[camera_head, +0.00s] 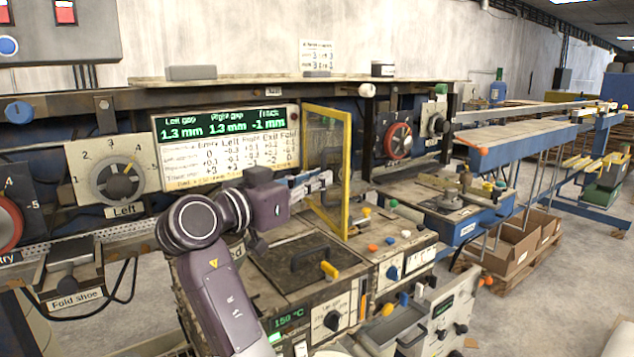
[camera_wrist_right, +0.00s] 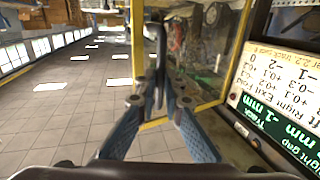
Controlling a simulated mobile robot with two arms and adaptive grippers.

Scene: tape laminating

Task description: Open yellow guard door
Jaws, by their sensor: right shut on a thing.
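The yellow guard door (camera_head: 346,180) is a yellow frame around a see-through mesh pane. It stands upright beside the gap display, angled to the display's face. In the right wrist view, its yellow frame (camera_wrist_right: 137,30) surrounds the pane, and a black bar handle (camera_wrist_right: 151,32) stands in front of it. My right gripper (camera_head: 323,180) is at the door's left side in the head view. Its blue fingers (camera_wrist_right: 157,102) are closed around the lower part of the handle in the wrist view. The handle is hard to make out in the head view. My left gripper is not in view.
The gap display (camera_head: 225,145) is close to the left of the door. A red handwheel (camera_head: 399,141) sits to the right. The wrist view shows open tiled floor (camera_wrist_right: 75,110).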

